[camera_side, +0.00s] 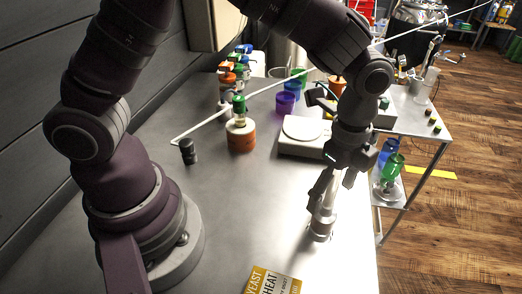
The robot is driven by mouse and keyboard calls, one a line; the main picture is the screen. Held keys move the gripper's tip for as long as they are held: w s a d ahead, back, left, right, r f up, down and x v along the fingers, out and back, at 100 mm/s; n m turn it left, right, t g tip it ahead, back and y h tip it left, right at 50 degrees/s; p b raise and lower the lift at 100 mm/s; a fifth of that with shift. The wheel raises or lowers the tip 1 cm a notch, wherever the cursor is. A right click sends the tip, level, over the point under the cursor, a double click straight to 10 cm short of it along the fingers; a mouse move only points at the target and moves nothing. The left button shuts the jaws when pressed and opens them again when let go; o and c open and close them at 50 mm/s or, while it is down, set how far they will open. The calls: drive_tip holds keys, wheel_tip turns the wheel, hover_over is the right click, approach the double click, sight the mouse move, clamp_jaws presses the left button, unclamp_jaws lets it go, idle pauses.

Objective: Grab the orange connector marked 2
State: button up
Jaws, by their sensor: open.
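My gripper (325,203) points down over the right front part of the metal table and is open. A silvery metal fitting (321,228) stands upright directly below and between its fingertips; I cannot tell whether they touch. Several small orange, green, blue and white connectors (228,78) are grouped at the back left of the table, far from my gripper. An orange cylinder (241,139) with a white top and a green connector (239,104) on it stands at mid-table. No number 2 is legible on any orange piece.
A flat scale (301,128) lies behind my gripper. Purple (285,103) and blue cups stand at the back. A black weight (188,151) is at the left.

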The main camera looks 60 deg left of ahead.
sight(323, 219)
drive_tip(key=f, duration=0.5)
drive_tip(key=shift+s+f, duration=0.2)
drive_tip(key=shift+f, duration=0.1)
drive_tip(key=shift+c, duration=0.3)
clamp_jaws()
